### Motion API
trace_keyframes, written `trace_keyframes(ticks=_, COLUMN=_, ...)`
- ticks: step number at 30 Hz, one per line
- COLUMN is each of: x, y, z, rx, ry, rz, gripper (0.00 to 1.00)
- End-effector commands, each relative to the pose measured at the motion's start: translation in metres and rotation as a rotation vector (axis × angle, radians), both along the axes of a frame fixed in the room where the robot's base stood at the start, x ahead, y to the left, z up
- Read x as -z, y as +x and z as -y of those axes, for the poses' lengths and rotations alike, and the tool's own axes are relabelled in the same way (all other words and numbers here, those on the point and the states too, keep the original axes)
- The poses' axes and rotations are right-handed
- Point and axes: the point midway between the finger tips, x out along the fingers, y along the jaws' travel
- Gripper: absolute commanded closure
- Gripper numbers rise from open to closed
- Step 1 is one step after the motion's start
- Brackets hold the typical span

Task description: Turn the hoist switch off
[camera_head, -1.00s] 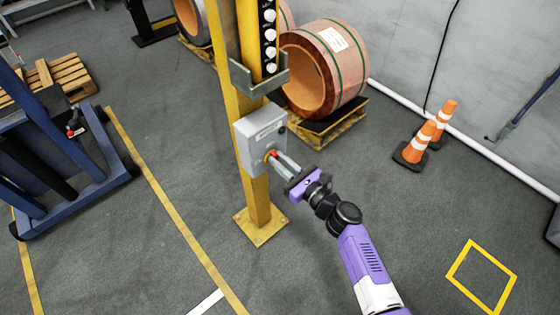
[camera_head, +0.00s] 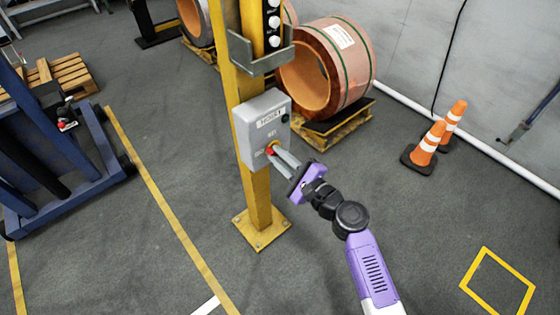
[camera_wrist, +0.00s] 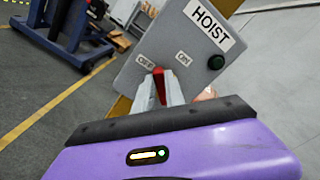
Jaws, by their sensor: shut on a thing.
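The hoist switch box (camera_head: 262,128) is a grey box on a yellow post, marked HOIST. In the wrist view the box (camera_wrist: 165,40) fills the upper middle, with an OFF label on the left and an ON label on the right. Its red switch handle (camera_wrist: 158,86) sits below and between the two labels. My gripper (camera_wrist: 160,92) is shut on the red handle, one finger on each side. In the head view my gripper (camera_head: 277,155) meets the front of the box from the lower right. The fingers hide part of the handle.
A dark green round button (camera_wrist: 216,62) is on the box. A grey bracket (camera_head: 262,55) juts out above it. A copper coil (camera_head: 345,65) on a pallet stands behind the post. Orange cones (camera_head: 428,145) stand at right.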

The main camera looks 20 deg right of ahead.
Motion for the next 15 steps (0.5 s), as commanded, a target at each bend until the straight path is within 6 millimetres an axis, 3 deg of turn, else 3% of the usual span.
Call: trace_keyframes(ticks=15, x=0.0121, y=-0.0017, z=-0.0042, rx=-0.002, ry=-0.443, rz=0.144, gripper=1.00)
